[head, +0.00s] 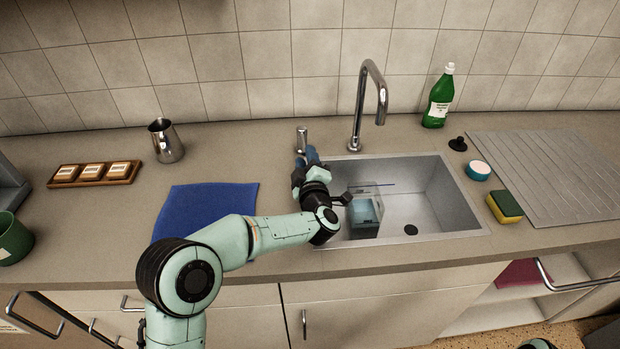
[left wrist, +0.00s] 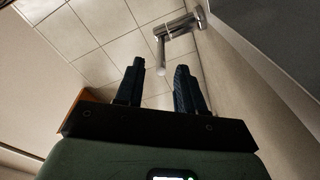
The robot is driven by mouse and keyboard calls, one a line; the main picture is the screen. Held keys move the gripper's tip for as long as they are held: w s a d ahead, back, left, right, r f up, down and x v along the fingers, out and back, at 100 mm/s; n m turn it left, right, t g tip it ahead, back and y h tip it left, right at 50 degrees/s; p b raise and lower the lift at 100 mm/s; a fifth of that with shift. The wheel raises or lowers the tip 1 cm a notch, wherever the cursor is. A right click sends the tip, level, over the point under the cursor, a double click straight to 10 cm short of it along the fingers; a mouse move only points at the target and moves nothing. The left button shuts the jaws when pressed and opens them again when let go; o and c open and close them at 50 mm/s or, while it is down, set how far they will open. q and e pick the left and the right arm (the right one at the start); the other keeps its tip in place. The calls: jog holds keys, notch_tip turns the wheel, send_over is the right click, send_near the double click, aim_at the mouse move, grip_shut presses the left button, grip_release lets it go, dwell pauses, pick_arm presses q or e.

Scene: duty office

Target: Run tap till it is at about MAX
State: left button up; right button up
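The chrome tap (head: 372,95) arches over the sink (head: 440,190). A clear container (head: 365,212) stands in the sink, with bluish water in its lower part. I cannot read a MAX mark, and I see no stream from the spout. The tap's separate chrome handle (head: 302,138) stands left of the spout, behind the sink. My left gripper (head: 308,158) is just in front of the handle. In the left wrist view its two dark fingers (left wrist: 160,68) are apart with nothing between them, and the handle (left wrist: 178,28) shows beyond the tips. My right gripper is not in view.
A blue cloth (head: 205,208), a steel jug (head: 166,140) and a wooden tray of small boxes (head: 62,174) lie to the left. A green bottle (head: 438,98), a round scrubber (head: 478,170), a sponge (head: 504,207) and the drainer (head: 560,165) are to the right.

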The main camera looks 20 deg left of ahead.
pick_arm(q)
jog(key=v, duration=0.7)
jog(key=shift+s+d+b, duration=0.15)
jog(key=shift+s+b, duration=0.1)
jog(key=shift+b, duration=0.05)
